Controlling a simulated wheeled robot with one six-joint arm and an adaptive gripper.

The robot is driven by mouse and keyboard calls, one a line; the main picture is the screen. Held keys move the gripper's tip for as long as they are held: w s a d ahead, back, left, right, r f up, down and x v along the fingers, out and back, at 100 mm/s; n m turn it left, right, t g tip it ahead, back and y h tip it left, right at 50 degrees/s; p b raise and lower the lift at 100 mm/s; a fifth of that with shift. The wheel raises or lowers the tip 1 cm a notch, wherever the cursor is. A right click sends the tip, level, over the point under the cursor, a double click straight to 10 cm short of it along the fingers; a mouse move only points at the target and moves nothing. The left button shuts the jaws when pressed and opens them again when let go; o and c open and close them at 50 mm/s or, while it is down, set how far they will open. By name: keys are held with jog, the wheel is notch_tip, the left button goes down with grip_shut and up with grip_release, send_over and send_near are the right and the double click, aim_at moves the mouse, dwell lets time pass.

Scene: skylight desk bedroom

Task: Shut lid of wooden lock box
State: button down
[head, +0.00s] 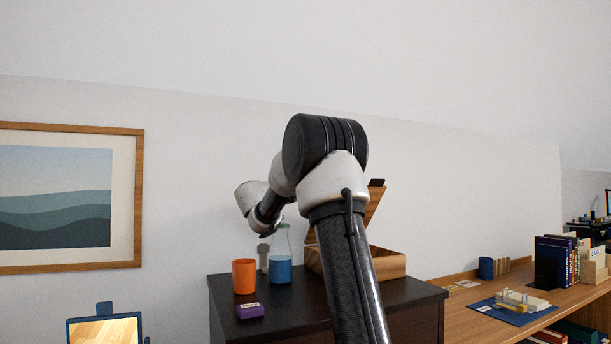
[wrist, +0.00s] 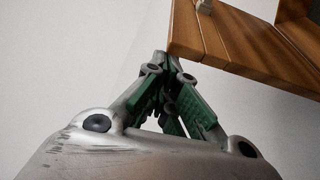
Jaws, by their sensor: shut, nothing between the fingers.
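The wooden lock box (head: 388,264) stands on a dark cabinet in the head view, partly hidden behind my arm. Its lid (head: 375,205) is raised and tilted up, with a dark piece at its top edge. In the wrist view the lid's wooden planks (wrist: 245,45) fill the upper right, with a small pale fitting on the edge. My gripper (wrist: 163,62) is shut and empty. Its fingertips appear close to the lid's left edge in the picture; whether they touch it I cannot tell. In the head view my fingers cannot be made out clearly.
On the cabinet top (head: 295,308) are an orange cup (head: 244,276), a bottle with blue liquid (head: 280,266) and a small purple box (head: 250,311), left of the lock box. A wooden desk (head: 470,322) with books and papers lies to the right.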

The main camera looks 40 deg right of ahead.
jog(key=s+a+f+m+g, duration=0.1)
jog(key=s+a+f+m, duration=0.1)
jog(key=s+f, duration=0.8)
jog(key=shift+a+f+m+h, duration=0.25)
jog(key=shift+f+m, duration=0.45)
jog(key=shift+f, duration=1.1)
